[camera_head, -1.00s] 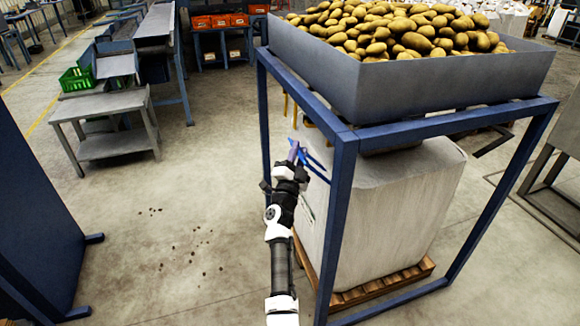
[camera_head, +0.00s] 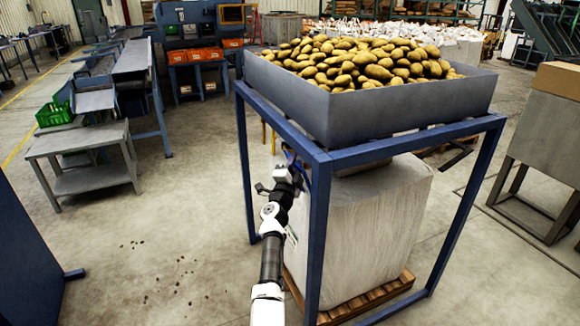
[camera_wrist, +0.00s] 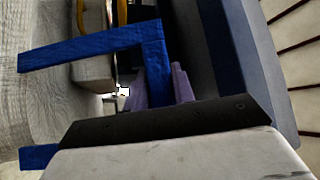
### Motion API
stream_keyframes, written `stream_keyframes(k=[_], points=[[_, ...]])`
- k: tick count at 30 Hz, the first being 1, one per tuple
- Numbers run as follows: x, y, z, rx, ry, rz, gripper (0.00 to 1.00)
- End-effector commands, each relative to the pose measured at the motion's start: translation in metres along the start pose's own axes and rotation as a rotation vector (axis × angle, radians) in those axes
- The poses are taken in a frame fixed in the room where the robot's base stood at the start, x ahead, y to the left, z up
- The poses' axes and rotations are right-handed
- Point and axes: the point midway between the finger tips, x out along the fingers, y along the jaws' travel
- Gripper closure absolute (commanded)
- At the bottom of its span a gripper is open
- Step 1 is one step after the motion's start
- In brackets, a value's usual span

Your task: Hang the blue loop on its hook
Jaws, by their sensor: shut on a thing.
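My gripper (camera_head: 288,160) is at the near left corner of the hopper stand, beside the top of the white bulk bag (camera_head: 360,230). In the wrist view its purple fingers (camera_wrist: 158,88) are shut on the blue loop (camera_wrist: 95,45). The loop is a flat bright blue strap that runs left from the fingers, bends, and shows again at the lower left. In the head view the loop (camera_head: 301,168) is small and mostly hidden by the gripper and frame. I cannot pick out the hook with certainty; yellow straps (camera_wrist: 121,12) hang beyond the loop in the wrist view.
A blue frame (camera_head: 318,240) carries a grey hopper (camera_head: 400,112) full of potatoes (camera_head: 365,65). Its post stands close right of my gripper. The bag rests on a wooden pallet (camera_head: 375,297). Floor to the left is free up to a grey table (camera_head: 88,142) and a blue panel (camera_head: 25,260).

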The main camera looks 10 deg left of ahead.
Motion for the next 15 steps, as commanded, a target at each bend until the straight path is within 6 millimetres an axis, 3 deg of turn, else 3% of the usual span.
stream_keyframes(k=[15], points=[[0.0066, -0.0031, -0.0054, -0.004, 0.001, -0.006, 1.0]])
